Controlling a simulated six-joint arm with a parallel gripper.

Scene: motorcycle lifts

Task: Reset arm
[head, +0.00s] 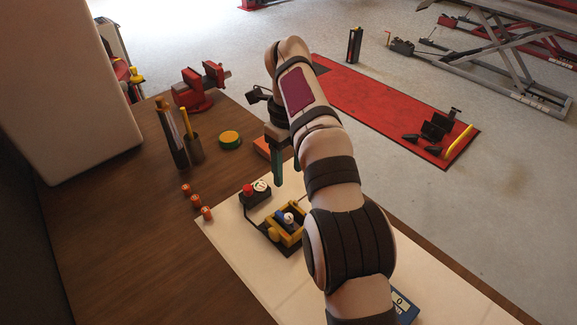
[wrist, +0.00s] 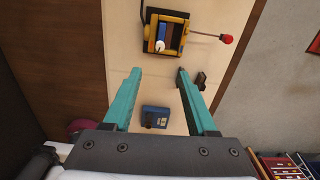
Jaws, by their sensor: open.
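My gripper (wrist: 160,75) is open and empty, with two teal fingers apart in the wrist view. In the head view my gripper (head: 277,172) points down above the workbench, near a small yellow and black fixture (head: 285,226) on a pale board (head: 232,240). The fixture also shows in the wrist view (wrist: 165,32), beyond the fingertips, with a blue and white piece in it. A rod with a red ball end (wrist: 227,38) sticks out from its side. My arm hides part of the board in the head view.
A blue box (wrist: 155,117) lies on the board. On the wooden bench (head: 130,240) are a red vise (head: 197,90), a green and yellow round item (head: 230,139), a tool holder (head: 195,148) and several small orange cylinders (head: 195,202). A red lift (head: 380,110) lies on the floor beyond.

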